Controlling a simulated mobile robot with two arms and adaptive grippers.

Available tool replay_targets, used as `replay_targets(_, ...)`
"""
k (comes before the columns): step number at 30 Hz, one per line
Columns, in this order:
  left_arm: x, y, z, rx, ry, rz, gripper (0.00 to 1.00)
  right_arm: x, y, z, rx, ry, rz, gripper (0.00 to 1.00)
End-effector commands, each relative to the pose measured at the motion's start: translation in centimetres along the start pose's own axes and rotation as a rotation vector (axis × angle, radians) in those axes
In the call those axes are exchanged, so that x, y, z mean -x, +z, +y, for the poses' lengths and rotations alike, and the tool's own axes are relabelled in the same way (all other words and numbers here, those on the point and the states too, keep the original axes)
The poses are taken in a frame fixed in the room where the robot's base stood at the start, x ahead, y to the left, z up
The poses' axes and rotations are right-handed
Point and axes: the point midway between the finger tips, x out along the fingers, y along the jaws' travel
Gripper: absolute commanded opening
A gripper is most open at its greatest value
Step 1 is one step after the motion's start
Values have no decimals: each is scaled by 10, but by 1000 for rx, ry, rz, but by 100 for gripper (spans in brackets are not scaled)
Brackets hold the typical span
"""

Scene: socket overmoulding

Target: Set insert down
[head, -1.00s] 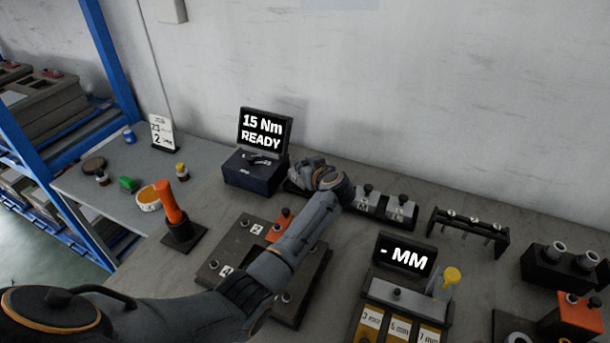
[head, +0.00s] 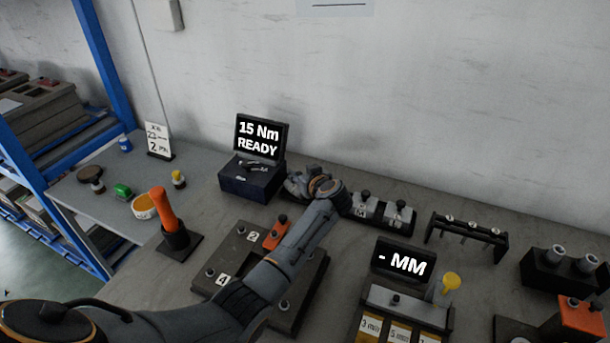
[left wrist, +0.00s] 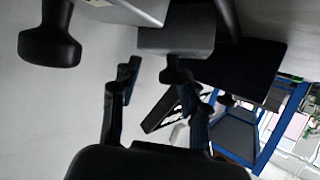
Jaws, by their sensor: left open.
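My left gripper (head: 298,186) is at the back of the bench, at the left end of a row of grey metal inserts; its fingers are hard to make out in the head view. In the left wrist view its two dark fingers (left wrist: 158,88) are apart, with nothing clamped between them. A grey insert (left wrist: 176,40) with a black knob shows just beyond the fingertips, the knob lying roughly between them; I cannot tell whether they touch. Two similar inserts with black knobs, one nearer (head: 367,207) and one farther right (head: 399,216), stand in the row. My right gripper is not in view.
A torque box with a "15 Nm READY" screen (head: 260,136) stands close to the left of the gripper. A numbered dark plate (head: 228,262) lies under my forearm. A black rack (head: 466,230) and a "- MM" display (head: 404,262) are to the right.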

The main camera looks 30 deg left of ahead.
Motion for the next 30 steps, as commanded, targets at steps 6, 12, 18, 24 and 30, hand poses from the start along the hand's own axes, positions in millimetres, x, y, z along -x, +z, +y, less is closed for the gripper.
replay_targets(6, 29, -1, 0, 3, 3, -1, 45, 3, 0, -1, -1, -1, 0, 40)
replay_targets(12, 74, 0, 1, 3, 3, -2, 45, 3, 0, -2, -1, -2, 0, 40)
replay_targets(18, 107, 0, 0, 2, 2, -1, 45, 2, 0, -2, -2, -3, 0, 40)
replay_targets(24, 120, -2, 0, 1, 1, 1, 45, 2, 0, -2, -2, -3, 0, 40)
replay_targets(30, 121, -2, 0, 0, 0, 1, 45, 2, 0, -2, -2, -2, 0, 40)
